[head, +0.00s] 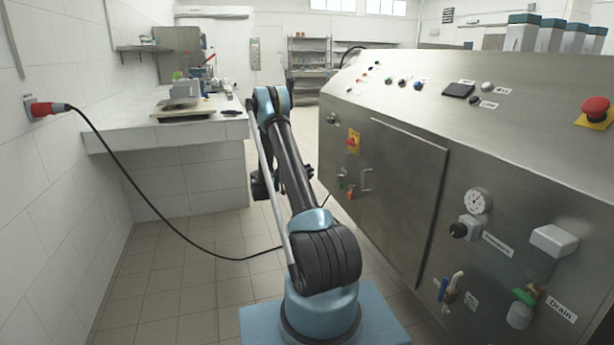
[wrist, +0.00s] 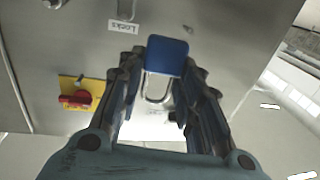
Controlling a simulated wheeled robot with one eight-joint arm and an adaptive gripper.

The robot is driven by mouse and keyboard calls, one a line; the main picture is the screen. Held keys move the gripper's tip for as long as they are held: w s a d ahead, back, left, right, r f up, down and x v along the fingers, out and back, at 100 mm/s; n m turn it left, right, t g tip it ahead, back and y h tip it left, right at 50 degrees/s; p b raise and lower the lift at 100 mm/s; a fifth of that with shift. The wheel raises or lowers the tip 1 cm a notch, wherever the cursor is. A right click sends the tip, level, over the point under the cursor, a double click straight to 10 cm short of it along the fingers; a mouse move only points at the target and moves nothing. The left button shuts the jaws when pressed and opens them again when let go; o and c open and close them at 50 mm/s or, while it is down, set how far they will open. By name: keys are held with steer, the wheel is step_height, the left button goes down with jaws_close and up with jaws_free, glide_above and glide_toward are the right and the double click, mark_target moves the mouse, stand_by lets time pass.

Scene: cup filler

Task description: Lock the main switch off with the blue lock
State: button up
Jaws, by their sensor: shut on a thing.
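The main switch, a red knob on a yellow plate, shows on the steel machine front in the head view (head: 352,141) and at the left in the wrist view (wrist: 75,93). My gripper (wrist: 163,64) is shut on the blue lock (wrist: 167,56) and holds its body between the fingertips. The lock's metal shackle (wrist: 157,98) points back toward the palm in the wrist picture. The lock is to the right of the switch there and apart from it. In the head view my arm hides the lock.
A label reading Locks (wrist: 124,27) is on the panel near the fingertips. The machine's steel front (head: 405,190) stands right of my arm. A black cable (head: 165,228) hangs from the wall plug across the left floor. A white counter (head: 170,135) stands behind.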

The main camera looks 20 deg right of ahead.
mark_target(353, 159)
steer(key=shift+m+g, duration=0.6)
steer(key=shift+g, duration=0.3)
steer(key=s+d+r, duration=0.2)
steer(key=s+r, duration=0.1)
steer(key=s, duration=0.1)
steer(key=s+d+r, duration=0.2)
steer(key=s+r, duration=0.1)
steer(key=s, duration=0.1)
steer(key=s+d+r, duration=0.2)
steer(key=s+r, duration=0.2)
steer(key=shift+s+d, duration=0.15)
steer(key=shift+d, duration=0.1)
steer(key=shift+d+f, duration=0.15)
steer(key=shift+d, duration=1.7)
steer(key=shift+d+f, duration=0.15)
steer(key=shift+d, duration=1.7)
steer(key=shift+d+f, duration=0.3)
steer(key=shift+d, duration=0.35)
steer(key=shift+d, duration=0.1)
steer(key=o, duration=1.2)
steer(key=a, duration=1.2)
steer(key=shift+s, duration=0.4)
